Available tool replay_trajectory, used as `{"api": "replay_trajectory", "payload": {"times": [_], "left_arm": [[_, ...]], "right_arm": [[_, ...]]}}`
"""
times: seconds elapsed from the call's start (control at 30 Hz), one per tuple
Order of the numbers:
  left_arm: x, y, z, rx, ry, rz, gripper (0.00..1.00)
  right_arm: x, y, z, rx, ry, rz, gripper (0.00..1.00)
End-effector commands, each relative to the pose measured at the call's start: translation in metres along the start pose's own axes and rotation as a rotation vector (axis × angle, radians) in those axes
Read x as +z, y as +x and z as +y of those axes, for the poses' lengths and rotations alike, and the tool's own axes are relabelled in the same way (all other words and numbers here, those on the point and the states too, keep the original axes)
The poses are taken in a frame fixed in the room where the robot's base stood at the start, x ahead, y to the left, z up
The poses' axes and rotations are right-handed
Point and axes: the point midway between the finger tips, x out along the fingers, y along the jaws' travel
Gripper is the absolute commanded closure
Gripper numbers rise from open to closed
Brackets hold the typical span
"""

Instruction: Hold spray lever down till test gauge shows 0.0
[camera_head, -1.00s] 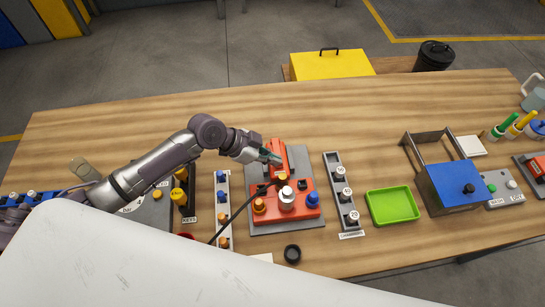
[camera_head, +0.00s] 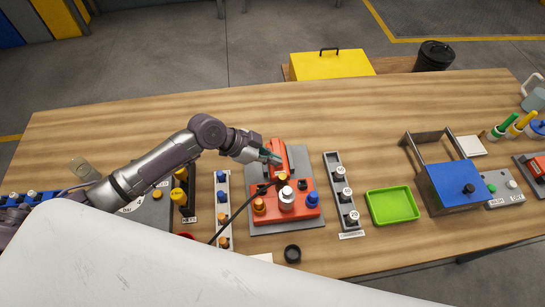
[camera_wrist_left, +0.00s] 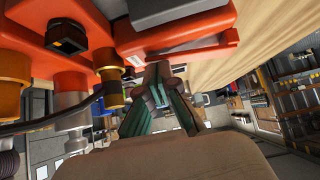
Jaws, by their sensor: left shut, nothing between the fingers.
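The red spray device (camera_head: 302,207) stands on a grey plate (camera_head: 255,219) in the middle of the table. Its red lever (camera_head: 280,149) rises at the back. My left gripper (camera_head: 276,159) is shut and empty, with its green-padded fingertips at the lever; I cannot tell if they press on it. In the left wrist view the closed fingers (camera_wrist_left: 162,88) are just below a red arm of the device (camera_wrist_left: 190,52). A brass fitting (camera_wrist_left: 110,86) and a black hose show beside them. I cannot make out a gauge reading. My right gripper is not in view.
A rack of chambers (camera_head: 343,193) and a green tray (camera_head: 393,206) stand right of the device. A blue box with a frame (camera_head: 453,190) is further right. A narrow rack (camera_head: 222,209) stands to the left. The table's back is clear.

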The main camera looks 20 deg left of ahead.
Motion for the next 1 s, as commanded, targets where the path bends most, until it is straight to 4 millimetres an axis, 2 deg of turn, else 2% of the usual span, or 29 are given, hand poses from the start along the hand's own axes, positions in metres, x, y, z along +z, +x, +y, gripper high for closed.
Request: {"api": "replay_trajectory", "payload": {"times": [0.43, 0.83, 1.0], "left_arm": [[-0.011, -0.011, 0.000, 0.001, 0.000, -0.001, 1.00], [-0.013, -0.012, 0.000, 0.000, 0.000, 0.000, 1.00], [-0.028, -0.022, 0.001, -0.001, -0.001, 0.001, 1.00]], "right_arm": [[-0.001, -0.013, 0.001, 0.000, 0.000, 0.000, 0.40], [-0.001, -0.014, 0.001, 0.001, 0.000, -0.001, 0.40], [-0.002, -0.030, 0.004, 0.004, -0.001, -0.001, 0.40]]}}
